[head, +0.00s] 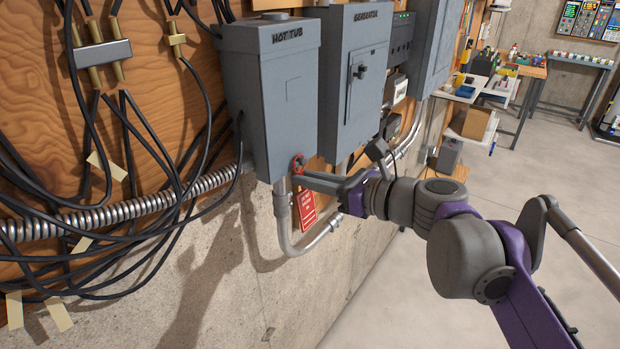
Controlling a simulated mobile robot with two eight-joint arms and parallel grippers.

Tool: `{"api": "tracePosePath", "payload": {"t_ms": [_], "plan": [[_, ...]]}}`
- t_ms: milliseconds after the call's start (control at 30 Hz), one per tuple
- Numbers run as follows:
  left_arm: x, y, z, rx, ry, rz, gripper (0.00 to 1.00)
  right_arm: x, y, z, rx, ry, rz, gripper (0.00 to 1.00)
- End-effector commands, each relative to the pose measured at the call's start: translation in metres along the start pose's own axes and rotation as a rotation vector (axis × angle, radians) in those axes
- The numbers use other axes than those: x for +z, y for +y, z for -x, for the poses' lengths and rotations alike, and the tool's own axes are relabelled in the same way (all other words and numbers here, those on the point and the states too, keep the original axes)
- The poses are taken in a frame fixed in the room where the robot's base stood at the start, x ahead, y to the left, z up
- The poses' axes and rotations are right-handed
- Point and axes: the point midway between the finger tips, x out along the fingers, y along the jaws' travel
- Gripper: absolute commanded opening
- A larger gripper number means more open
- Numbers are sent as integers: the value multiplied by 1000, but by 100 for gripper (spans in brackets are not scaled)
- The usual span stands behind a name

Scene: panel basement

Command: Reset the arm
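My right arm reaches in from the right, and its gripper (300,182) is at the lower right corner of the grey "HOT TUB" box (272,100). The fingers look like one narrow grey bar seen from the side, so the gap between them is hidden. A small red part (298,162) sits at the box's bottom corner, just above the fingertips. Whether the fingers touch it is not clear. A red tag (307,211) with white print shows below the fingers. My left gripper is not in view.
A grey "GENERATOR" box (352,80) and more boxes line the wall to the right. Black cables (130,225) and ribbed metal conduit (130,205) cover the wood panel at left. A curved pipe (290,240) runs below. Open concrete floor (540,215) lies at right, with cluttered benches behind.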

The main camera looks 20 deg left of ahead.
Motion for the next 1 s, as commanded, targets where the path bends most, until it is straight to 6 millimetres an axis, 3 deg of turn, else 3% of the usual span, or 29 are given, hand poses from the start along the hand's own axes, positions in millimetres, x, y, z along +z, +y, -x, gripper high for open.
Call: {"api": "tracePosePath", "payload": {"t_ms": [33,167,767,1000], "plan": [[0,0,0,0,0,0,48,0,0,0,0,0,0,21],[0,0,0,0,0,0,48,0,0,0,0,0,0,45],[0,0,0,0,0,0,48,0,0,1,0,0,0,46],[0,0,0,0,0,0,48,-2,-1,13,-2,0,0,46]]}}
